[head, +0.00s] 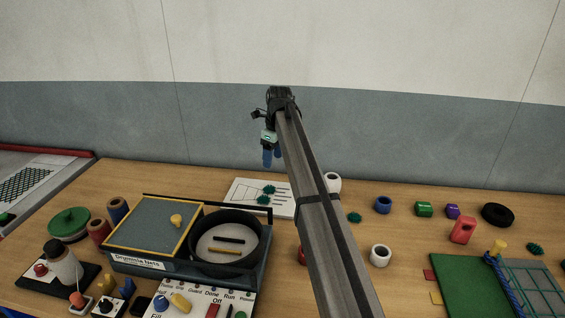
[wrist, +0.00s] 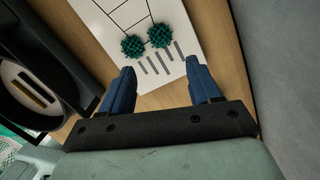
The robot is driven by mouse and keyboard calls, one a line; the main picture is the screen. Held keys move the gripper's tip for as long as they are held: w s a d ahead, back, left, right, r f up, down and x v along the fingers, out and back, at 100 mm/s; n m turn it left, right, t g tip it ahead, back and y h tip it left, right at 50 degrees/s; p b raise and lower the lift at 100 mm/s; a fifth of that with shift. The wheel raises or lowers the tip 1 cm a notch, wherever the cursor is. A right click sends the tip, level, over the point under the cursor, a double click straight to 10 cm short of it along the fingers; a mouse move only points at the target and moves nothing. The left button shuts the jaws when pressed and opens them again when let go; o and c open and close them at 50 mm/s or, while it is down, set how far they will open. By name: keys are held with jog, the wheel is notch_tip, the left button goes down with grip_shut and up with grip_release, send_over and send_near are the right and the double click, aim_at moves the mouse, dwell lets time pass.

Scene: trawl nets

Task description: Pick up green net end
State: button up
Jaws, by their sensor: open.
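My gripper (wrist: 163,70) is open and empty, its two blue fingers apart. In the head view my gripper (head: 268,158) is raised above the back of the table, pointing down. Two dark green tufted pieces, a left one (wrist: 133,46) and a right one (wrist: 160,35), lie side by side on a white card, just beyond the fingertips in the wrist view. Other green tufts lie right of my arm (head: 354,217) and at the far right (head: 535,248). I cannot tell which green piece is the net end.
The white card (head: 238,191) lies near the back of the wooden table. A black round tray (head: 192,250) on a blue machine stands left of it. Several coloured cylinders and a black ring (head: 497,215) are at right. The wall rises behind the table.

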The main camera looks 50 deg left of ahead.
jog(key=m+t, duration=0.1)
jog(key=m, duration=0.1)
send_over(355, 215)
jog(key=a, duration=0.2)
jog(key=s+d+n+y, duration=0.1)
jog(key=s+d+n, duration=0.2)
jog(key=d+n, duration=0.55)
jog(key=a+f+n, duration=0.2)
jog(key=f+n, duration=0.2)
jog(key=n, duration=0.2)
jog(key=w+a+f+n, duration=0.1)
jog(key=a+f+n, duration=0.1)
jog(key=f+n, duration=0.3)
jog(key=w+a+f+n+t, duration=0.1)
jog(key=a+f+n, duration=0.1)
jog(key=f+n, duration=0.2)
jog(key=shift+w+f+n, duration=0.15)
jog(key=shift+f+n, duration=0.05)
jog(key=shift+n, duration=0.5)
jog(key=shift+w+f+n, duration=0.1)
jog(key=shift+f+n, duration=0.1)
jog(key=shift+n, duration=0.45)
jog(key=c, duration=1.1)
